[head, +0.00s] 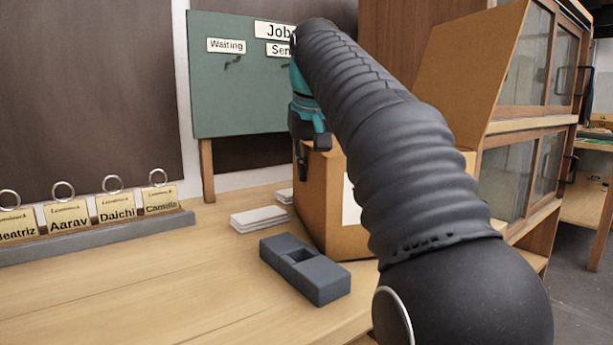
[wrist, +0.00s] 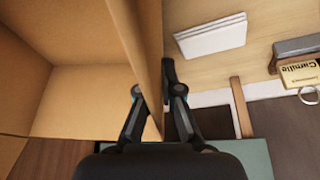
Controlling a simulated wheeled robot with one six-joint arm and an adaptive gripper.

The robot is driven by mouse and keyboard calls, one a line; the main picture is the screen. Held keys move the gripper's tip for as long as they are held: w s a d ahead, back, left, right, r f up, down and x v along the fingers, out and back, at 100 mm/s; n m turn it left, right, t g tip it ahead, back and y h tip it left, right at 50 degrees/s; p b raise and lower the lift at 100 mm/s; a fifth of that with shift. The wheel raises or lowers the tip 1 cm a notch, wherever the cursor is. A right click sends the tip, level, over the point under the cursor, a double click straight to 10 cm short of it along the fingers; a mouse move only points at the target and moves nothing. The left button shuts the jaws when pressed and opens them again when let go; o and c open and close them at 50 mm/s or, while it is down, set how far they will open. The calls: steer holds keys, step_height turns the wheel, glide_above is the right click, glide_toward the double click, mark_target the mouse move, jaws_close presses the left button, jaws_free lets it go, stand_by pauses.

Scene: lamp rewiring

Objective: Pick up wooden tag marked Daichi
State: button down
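The wooden tag marked Daichi (head: 116,208) stands upright in the grey rack (head: 130,231) at the left of the bench in the head view, between the Aarav and Camille tags, with a metal ring at its top. In the wrist view only the Camille tag (wrist: 299,73) shows clearly; the Daichi tag is not visible there. My gripper (head: 302,165) is at the left upper edge of the cardboard box, well to the right of the tags.
The open cardboard box (head: 318,205) is right beside my gripper. A grey block (head: 305,270) and white stacked cards (head: 259,219) lie on the bench. A green board (head: 235,95) with hooks stands behind. The bench in front of the rack is clear.

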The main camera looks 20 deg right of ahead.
steer(key=shift+f, duration=0.1)
steer(key=c, duration=1.7)
jaws_free()
steer(key=shift+f, duration=0.1)
steer(key=shift+c, duration=0.2)
steer(key=o, duration=0.4)
